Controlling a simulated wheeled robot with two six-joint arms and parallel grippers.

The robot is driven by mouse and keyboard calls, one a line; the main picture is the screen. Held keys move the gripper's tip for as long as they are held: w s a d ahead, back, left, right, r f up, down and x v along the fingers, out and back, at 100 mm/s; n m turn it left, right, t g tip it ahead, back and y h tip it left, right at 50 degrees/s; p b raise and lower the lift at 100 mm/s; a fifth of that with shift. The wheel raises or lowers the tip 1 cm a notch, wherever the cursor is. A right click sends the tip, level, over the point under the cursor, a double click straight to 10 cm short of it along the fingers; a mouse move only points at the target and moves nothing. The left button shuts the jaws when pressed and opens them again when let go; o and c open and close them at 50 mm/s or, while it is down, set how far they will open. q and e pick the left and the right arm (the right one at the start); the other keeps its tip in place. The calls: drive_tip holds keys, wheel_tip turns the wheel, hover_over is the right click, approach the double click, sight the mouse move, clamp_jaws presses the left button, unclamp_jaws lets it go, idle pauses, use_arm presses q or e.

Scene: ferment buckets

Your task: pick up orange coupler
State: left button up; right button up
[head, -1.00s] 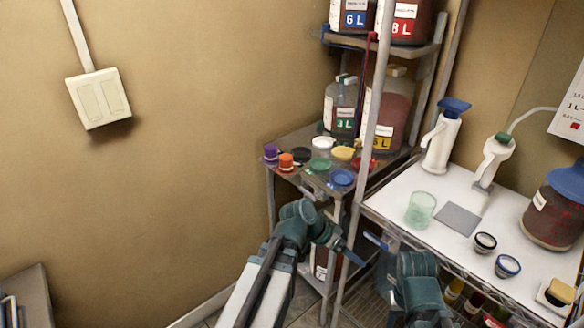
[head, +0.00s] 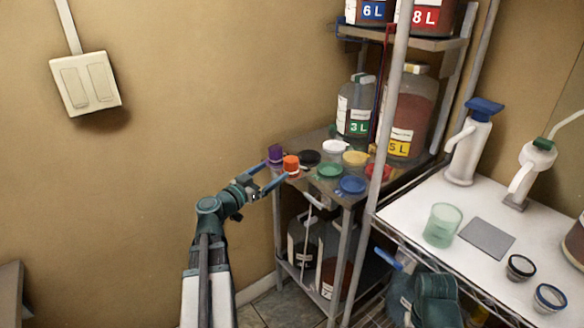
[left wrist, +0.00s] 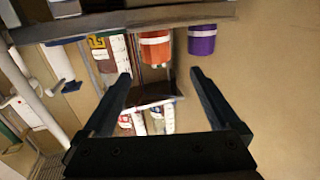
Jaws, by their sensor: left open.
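The orange coupler (head: 291,166) stands upright near the left front edge of the metal shelf top (head: 315,184). It also shows in the left wrist view (left wrist: 155,50), upside down, between the lines of the fingers and beyond their tips. My left gripper (head: 277,175) is open and empty, with its fingers pointing at the coupler from the left front. In the left wrist view its two fingertips (left wrist: 160,74) are wide apart. Whether a finger touches the coupler cannot be told. My right gripper does not clearly show; only part of that arm is at the bottom right.
A purple coupler (head: 275,155) stands close beside the orange one, and shows in the left wrist view (left wrist: 202,40). Black (head: 308,157), green (head: 329,171) and blue (head: 353,185) lids lie to the right. Space by the wall is free.

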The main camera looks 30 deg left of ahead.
sight(285, 163)
use_arm(q)
drive_tip(key=w, duration=0.4)
drive_tip(key=w+d, duration=0.1)
drive_tip(key=w, duration=0.2)
drive_tip(key=shift+w+d+r, duration=0.1)
drive_tip(key=shift+w+d, duration=0.1)
drive_tip(key=shift+w, duration=0.75)
drive_tip(key=shift+w+d+f, duration=0.1)
drive_tip(key=shift+w+d, duration=0.15)
drive_tip(key=shift+w, duration=0.7)
drive_tip(key=shift+w+d+r, duration=0.1)
drive_tip(key=shift+w+d, duration=0.1)
drive_tip(key=shift+w, duration=0.75)
clamp_jaws()
